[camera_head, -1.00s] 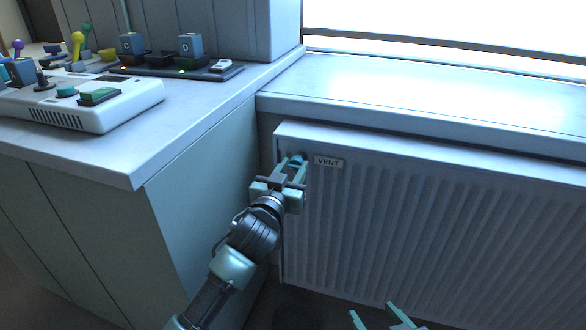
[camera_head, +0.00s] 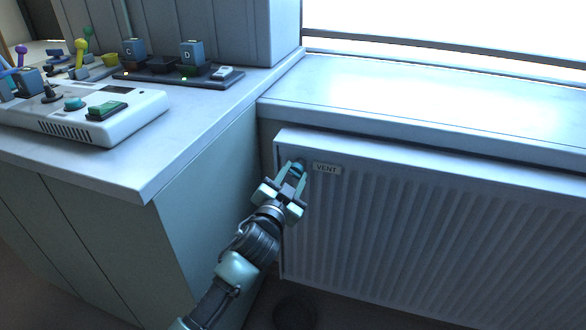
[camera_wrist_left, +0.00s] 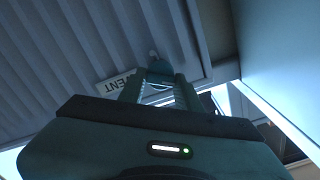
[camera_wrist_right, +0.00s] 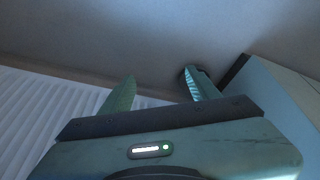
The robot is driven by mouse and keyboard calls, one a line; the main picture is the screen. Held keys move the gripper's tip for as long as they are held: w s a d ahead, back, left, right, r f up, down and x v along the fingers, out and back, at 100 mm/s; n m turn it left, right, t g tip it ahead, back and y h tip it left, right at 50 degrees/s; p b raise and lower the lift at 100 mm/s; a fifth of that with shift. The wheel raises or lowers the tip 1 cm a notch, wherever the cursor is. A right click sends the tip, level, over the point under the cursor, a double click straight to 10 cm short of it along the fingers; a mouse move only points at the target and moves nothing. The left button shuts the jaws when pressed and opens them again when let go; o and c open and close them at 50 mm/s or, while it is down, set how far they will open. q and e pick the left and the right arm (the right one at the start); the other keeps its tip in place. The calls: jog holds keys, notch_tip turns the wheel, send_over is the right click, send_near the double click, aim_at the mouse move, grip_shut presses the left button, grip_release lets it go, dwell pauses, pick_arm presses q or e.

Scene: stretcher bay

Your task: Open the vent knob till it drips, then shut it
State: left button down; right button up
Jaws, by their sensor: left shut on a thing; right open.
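The small blue vent knob (camera_head: 299,166) sits at the upper left corner of the white radiator (camera_head: 400,225), beside the VENT label (camera_head: 327,169). My left gripper (camera_head: 292,172) is shut on the knob, its fingers reaching up to it from below left. In the left wrist view the knob (camera_wrist_left: 155,82) shows between the fingertips, with the label next to it. No drip can be made out. My right gripper (camera_wrist_right: 155,88) is open and empty in the right wrist view, and out of the head view.
A dark round thing (camera_head: 294,312) lies on the floor below the radiator's left end. The counter (camera_head: 160,165) at left carries a white console (camera_head: 75,125) and blocks marked C and D. A window sill (camera_head: 400,95) runs above the radiator.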

pick_arm(q)
jog(key=m+p, duration=0.2)
jog(key=m, duration=0.1)
jog(key=shift+m, duration=0.4)
jog(key=m+p, duration=0.2)
jog(key=m, duration=0.3)
jog(key=shift+d, duration=0.1)
jog(key=shift+f+m+p, duration=0.2)
jog(key=shift+m+p, duration=0.15)
jog(key=shift+m, duration=1.35)
pick_arm(e)
notch_tip(320, 180, down, 18)
jog(key=g, duration=0.1)
jog(key=shift+s+a+f, duration=0.15)
jog(key=shift+s, duration=0.1)
pick_arm(q)
jog(key=c, duration=1)
grip_release()
jog(key=shift+s, duration=0.45)
jog(key=p+v, duration=0.1)
jog(key=v, duration=0.6)
pick_arm(e)
jog(key=s+f, duration=0.2)
jog(key=f, duration=0.1)
jog(key=shift+f, duration=0.3)
